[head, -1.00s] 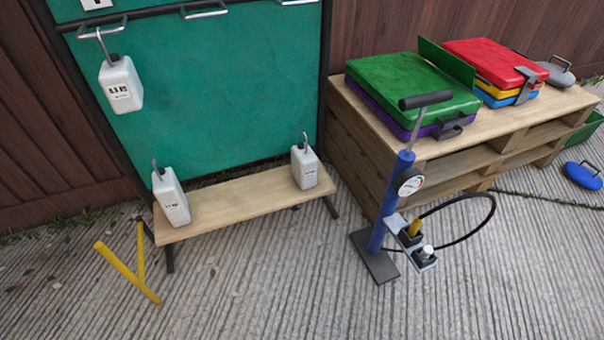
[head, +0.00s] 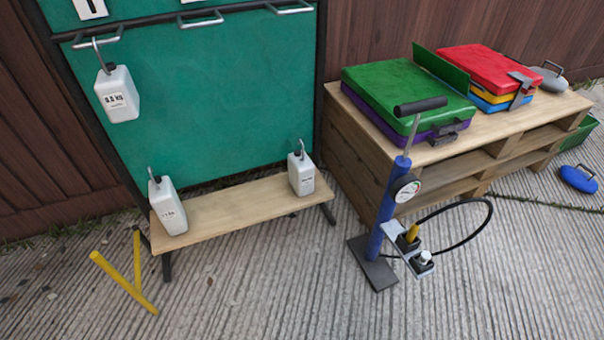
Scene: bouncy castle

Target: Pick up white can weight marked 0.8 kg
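Three white can weights with dark hooks on top are in the head view. One white can (head: 119,95) hangs by its hook from the left rail of the green board; its label appears to end in "kg", but the number is too blurred to be sure of. A second white can (head: 170,212) stands on the left end of the low wooden bench. A third white can (head: 302,176) stands on the bench's right end. The labels on the two bench cans are too small to read. Neither of my grippers shows in this view.
The low bench (head: 235,202) stands before the green board (head: 215,110). A blue floor pump (head: 384,222) with a hose stands at front right. A pallet table (head: 500,125) holds coloured cases. A yellow V-shaped piece (head: 135,285) lies at left.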

